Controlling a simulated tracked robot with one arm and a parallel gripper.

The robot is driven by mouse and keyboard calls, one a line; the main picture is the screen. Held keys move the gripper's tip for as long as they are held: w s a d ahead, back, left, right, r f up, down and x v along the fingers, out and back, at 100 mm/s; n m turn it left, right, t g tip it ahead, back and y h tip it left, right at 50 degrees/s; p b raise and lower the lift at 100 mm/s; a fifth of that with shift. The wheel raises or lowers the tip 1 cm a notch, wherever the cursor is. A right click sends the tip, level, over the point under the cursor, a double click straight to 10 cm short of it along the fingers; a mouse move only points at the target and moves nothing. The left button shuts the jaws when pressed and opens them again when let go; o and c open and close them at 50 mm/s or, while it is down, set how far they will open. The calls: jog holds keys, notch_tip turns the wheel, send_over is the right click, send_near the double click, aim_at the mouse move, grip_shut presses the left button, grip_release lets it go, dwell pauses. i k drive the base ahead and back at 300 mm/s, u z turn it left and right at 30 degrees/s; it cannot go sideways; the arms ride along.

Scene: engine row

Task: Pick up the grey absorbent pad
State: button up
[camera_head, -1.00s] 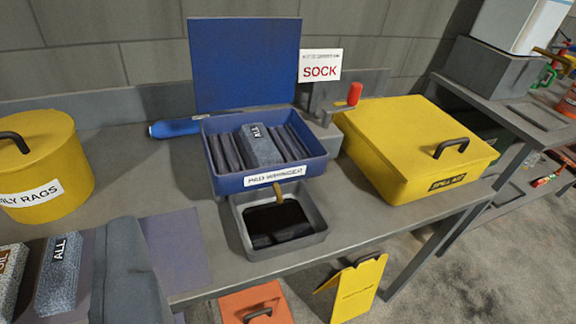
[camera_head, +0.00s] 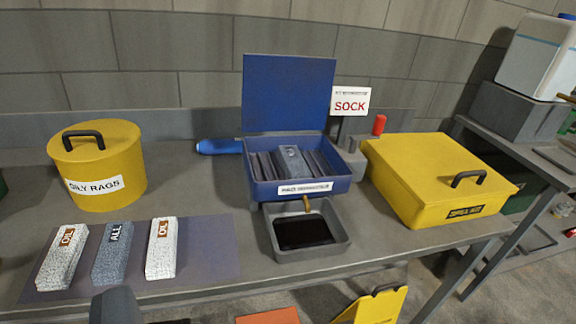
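A grey speckled pad (camera_head: 113,254) marked "ALL" lies on a dark mat (camera_head: 208,262) at the left front of the bench. It lies between two white speckled pads marked "OIL", one on its left (camera_head: 62,258) and one on its right (camera_head: 161,250). Another grey pad (camera_head: 291,161) rests in the open blue box (camera_head: 262,190), on a dark ribbed insert. A dark grey rounded part, which looks like my gripper (camera_head: 116,306), shows at the bottom edge, just below the grey pad in the picture. Its fingertips cannot be made out.
A yellow "OILY RAGS" bin (camera_head: 99,172) stands behind the pads. A grey tray (camera_head: 340,243) with a dark inside sits in front of the blue box. A yellow spill kit case (camera_head: 420,180) is at the right. Bare bench lies between mat and box.

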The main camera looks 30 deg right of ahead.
aim_at(293, 163)
jog(key=u, duration=0.05)
jog(key=i, duration=1)
jog(key=z, duration=0.05)
